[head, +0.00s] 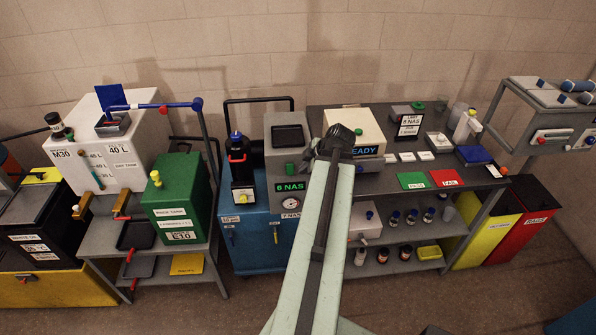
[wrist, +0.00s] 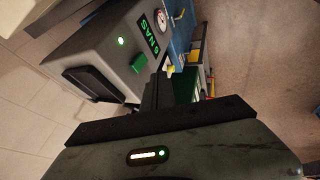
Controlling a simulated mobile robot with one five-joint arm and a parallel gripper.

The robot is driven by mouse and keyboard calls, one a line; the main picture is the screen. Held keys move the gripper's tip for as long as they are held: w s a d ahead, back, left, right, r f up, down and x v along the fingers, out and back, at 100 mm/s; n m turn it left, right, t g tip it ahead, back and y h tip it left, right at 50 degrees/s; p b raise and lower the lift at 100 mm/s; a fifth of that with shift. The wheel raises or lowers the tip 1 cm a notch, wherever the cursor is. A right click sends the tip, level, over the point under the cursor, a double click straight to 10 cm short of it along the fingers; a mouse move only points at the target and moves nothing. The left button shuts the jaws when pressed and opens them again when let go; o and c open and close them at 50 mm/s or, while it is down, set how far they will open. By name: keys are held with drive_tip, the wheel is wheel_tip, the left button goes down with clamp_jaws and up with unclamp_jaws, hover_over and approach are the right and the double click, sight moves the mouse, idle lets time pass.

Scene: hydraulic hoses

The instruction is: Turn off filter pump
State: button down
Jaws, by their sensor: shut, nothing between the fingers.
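The filter pump unit is a blue cart (head: 255,235) with a grey control box (head: 284,158) on top. Its display (head: 290,186) reads 6 NAS in green, and a gauge (head: 290,204) sits below. My gripper (head: 338,137) is shut and empty, just right of the box in the head view. In the wrist view its dark fingers (wrist: 158,88) point close beside the green block; contact cannot be told.
A cream device (head: 362,128) reading READY stands right behind my gripper. The bench (head: 455,172) holds a green card (head: 413,181) and a red card (head: 445,177). A black bottle (head: 240,160) stands left of the control box. A green container (head: 178,195) is on the left rack.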

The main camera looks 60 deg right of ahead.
sight(293, 172)
drive_tip(key=w+d+f+b, duration=0.1)
drive_tip(key=w+f+b, duration=0.1)
drive_tip(key=f, duration=0.1)
drive_tip(key=w+d+f+b, duration=0.2)
drive_tip(key=w+f+b, duration=0.1)
drive_tip(key=w+d+f+b, duration=0.1)
drive_tip(key=w+f+b, duration=0.1)
drive_tip(key=b, duration=0.1)
drive_tip(key=shift+w+d+f, duration=0.25)
drive_tip(key=shift+d+f, duration=0.05)
drive_tip(key=shift+f, duration=0.1)
